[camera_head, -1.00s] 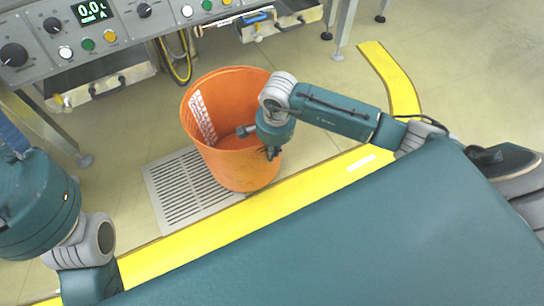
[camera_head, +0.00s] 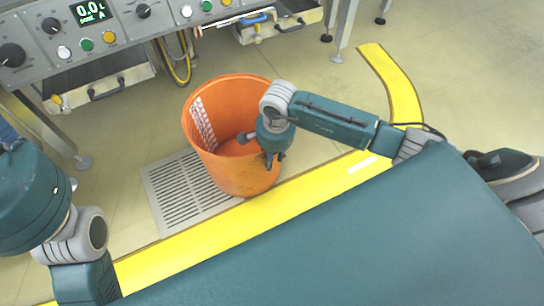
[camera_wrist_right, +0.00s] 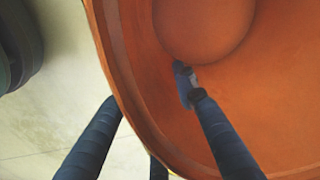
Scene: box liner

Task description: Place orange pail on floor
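The orange pail (camera_head: 215,168) is upright in the head view, with a white grid-like patch on its inner left wall. Its base overlaps a floor grate and a yellow floor stripe in the picture; I cannot tell whether it touches the floor. My right gripper (camera_head: 271,157) is at the pail's right rim. In the right wrist view the gripper (camera_wrist_right: 150,100) straddles the pail wall (camera_wrist_right: 125,65), one finger inside and others outside, and it appears shut on the wall. Only links of my left arm show at the left; its gripper fingers are not visible.
The floor grate (camera_head: 180,200) lies left of the pail. The yellow stripe (camera_head: 190,238) runs below it. A control bench (camera_head: 100,45) with drawers, hanging cables and legs stands behind. Pale floor (camera_head: 460,70) is clear at the right.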

